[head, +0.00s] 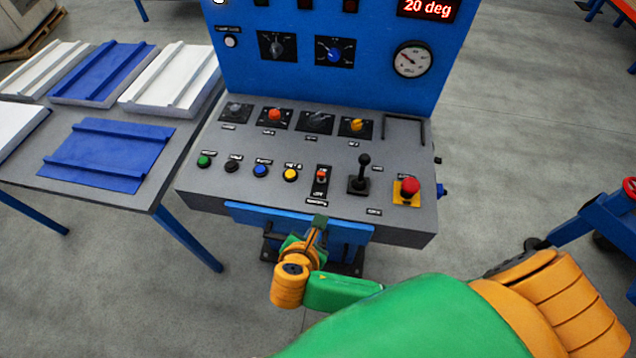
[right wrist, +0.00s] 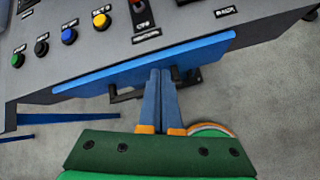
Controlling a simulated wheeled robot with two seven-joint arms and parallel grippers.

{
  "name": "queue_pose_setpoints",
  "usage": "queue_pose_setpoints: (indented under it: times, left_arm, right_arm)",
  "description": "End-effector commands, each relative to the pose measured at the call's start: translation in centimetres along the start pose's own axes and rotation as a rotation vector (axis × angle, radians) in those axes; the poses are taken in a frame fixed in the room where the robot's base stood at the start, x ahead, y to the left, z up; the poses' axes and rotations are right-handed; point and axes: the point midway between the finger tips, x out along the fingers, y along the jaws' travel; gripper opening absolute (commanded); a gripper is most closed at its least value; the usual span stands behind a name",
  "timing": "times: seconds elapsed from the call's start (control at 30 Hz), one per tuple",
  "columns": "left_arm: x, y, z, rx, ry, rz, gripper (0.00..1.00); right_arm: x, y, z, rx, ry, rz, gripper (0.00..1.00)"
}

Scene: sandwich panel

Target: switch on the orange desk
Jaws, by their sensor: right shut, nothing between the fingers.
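A grey control desk (head: 225,165) with a blue upright back panel (head: 385,25) stands ahead in the head view; I see no desk that is orange overall. A small switch with an orange-red lever (head: 321,175) sits in a black plate near its front edge, and partly shows at the top of the right wrist view (right wrist: 138,5). An orange knob (head: 275,115) and a yellow-orange knob (head: 356,125) sit farther back. My right gripper (head: 317,226) is shut and empty at the blue front strip (right wrist: 205,55); I cannot tell whether it touches. My left gripper is out of view.
Green, black, blue and yellow buttons (head: 290,175) lie left of the switch. A black joystick (head: 362,170) and red mushroom button (head: 410,187) stand right of it. A table (head: 60,185) with blue and white panels is at the left.

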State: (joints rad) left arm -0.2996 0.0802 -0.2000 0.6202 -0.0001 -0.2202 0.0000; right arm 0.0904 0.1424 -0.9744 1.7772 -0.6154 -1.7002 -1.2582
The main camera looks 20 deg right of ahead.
Motion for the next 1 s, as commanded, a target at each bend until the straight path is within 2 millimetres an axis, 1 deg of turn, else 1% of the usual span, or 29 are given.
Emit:
queue_pose_setpoints:
  times: [0.03, 0.1, 0.2, 0.47, 0.57, 0.67, 1.0]
  left_arm:
    - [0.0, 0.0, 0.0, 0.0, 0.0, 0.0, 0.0]
    - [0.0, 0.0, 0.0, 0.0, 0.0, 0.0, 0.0]
    - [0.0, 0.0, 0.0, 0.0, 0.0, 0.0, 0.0]
    - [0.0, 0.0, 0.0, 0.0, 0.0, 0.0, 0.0]
    - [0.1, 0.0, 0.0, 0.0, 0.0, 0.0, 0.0]
    - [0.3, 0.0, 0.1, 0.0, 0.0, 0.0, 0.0]
    - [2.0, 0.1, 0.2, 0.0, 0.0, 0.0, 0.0]
  right_arm:
    - [0.2, 1.0, 0.9, -0.135, -0.077, 0.029, 0.0]
    - [0.2, 2.1, 1.8, -0.289, -0.166, 0.053, 0.0]
    - [0.2, 2.7, 2.4, -0.386, -0.226, 0.063, 0.0]
    - [0.2, 2.7, 2.4, -0.395, -0.228, 0.063, 0.0]
    - [0.7, 2.7, 2.5, -0.394, -0.229, 0.063, 0.0]
    - [2.1, 2.8, 2.7, -0.395, -0.229, 0.061, 0.0]
    - [9.5, 3.6, 4.1, -0.393, -0.229, 0.061, 0.0]
